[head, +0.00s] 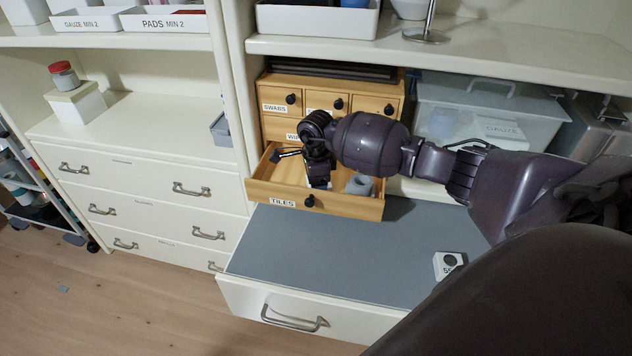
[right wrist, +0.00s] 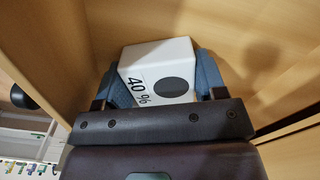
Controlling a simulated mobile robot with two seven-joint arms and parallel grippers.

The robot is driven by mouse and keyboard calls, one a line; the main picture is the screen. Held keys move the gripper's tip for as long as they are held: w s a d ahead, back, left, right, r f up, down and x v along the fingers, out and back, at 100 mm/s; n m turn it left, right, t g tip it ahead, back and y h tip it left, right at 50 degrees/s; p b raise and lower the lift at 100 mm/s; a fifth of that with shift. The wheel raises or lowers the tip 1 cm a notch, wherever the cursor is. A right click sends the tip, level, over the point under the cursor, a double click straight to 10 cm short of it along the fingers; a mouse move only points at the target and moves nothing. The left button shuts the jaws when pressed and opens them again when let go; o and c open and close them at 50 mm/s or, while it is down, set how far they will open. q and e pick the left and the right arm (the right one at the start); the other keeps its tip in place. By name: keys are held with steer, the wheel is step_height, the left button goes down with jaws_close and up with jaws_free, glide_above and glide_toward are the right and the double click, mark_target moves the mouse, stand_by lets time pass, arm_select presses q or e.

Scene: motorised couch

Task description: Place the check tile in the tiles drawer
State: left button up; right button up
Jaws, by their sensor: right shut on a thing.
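The tiles drawer (head: 340,204) is a pulled-out wooden drawer labelled TILES, with a dark knob. My right gripper (head: 318,182) reaches down into its left-middle part. In the right wrist view my right gripper (right wrist: 162,80) is shut on a white tile (right wrist: 182,52) marked "40 %" with a dark disc, low between the drawer's wooden walls. I cannot tell whether the tile touches the drawer bottom. Another white tile (head: 445,264) with a dark disc and a partly hidden number lies on the grey pull-out surface. My left gripper is not in view.
A grey rounded object (head: 360,185) shows at the drawer's right end. The wooden drawer unit (head: 335,128) stands behind, with a clear lidded box (head: 487,110) labelled GAUZE on its right. The grey surface (head: 330,250) is mostly clear.

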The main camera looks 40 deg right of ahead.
steer(key=shift+r, duration=0.15)
steer(key=o, duration=1)
steer(key=shift+r+p, duration=0.35)
steer(key=shift+r, duration=5.65)
